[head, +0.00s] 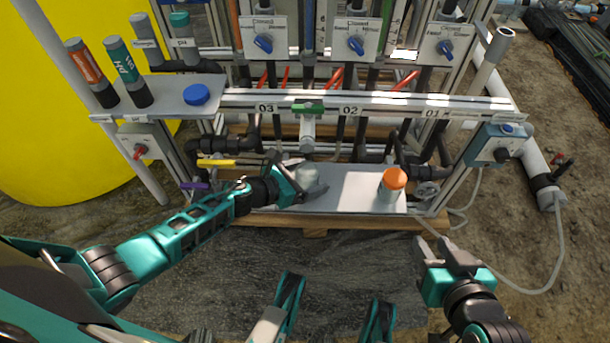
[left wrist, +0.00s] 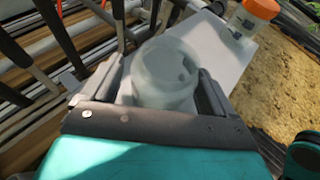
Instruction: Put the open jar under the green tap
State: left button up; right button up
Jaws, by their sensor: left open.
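The open jar (head: 307,172) is a clear, whitish jar without a lid, upright on the pale tray (head: 350,186). In the head view it shows just below the spout of the green tap (head: 307,109); I cannot tell if it is directly under it. My left gripper (head: 308,184) is open, with its fingers on either side of the jar. The left wrist view shows the jar (left wrist: 165,78) between the fingers (left wrist: 165,90); contact is not clear. My right gripper (head: 430,243) appears open and empty, in front of the skid at the right.
An orange-lidded jar (head: 390,187) stands on the tray's right end. A blue lid (head: 196,95) lies on the left shelf beside several bottles. A yellow-handled valve (head: 216,162) and pipes are close to my left wrist. The tray's middle is clear.

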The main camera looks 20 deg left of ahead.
aim_at(298, 180)
pick_arm(q)
jog(key=p+v, duration=0.1)
jog(key=v, duration=0.4)
jog(key=shift+p, duration=0.4)
jog(key=p+v, duration=0.1)
jog(key=v, duration=0.7)
pick_arm(e)
jog(key=shift+s+d+r+h, duration=0.3)
jog(key=shift+s+d+r, duration=0.05)
jog(key=shift+d+r, duration=0.2)
pick_arm(q)
jog(key=s+d+r+m+y, duration=0.2)
jog(key=s+d+r+m, duration=0.15)
jog(key=m, duration=1.35)
jog(key=s+d+r+m+y, duration=0.25)
jog(key=r+m, duration=0.25)
jog(key=m, duration=1.1)
notch_tip(298, 180, up, 13)
jog(key=s+a+n+y+p, duration=0.1)
jog(key=s+a+p, duration=0.1)
jog(key=p, duration=1.7)
jog(key=shift+s+r+n, duration=0.2)
jog(key=shift+s+n, duration=0.05)
jog(key=shift+n, duration=0.05)
pick_arm(e)
jog(key=s+d+r+h, duration=0.1)
jog(key=d+r, duration=0.2)
jog(key=r, duration=1)
jog(key=shift+s+d, duration=0.25)
jog(key=shift+s, duration=0.15)
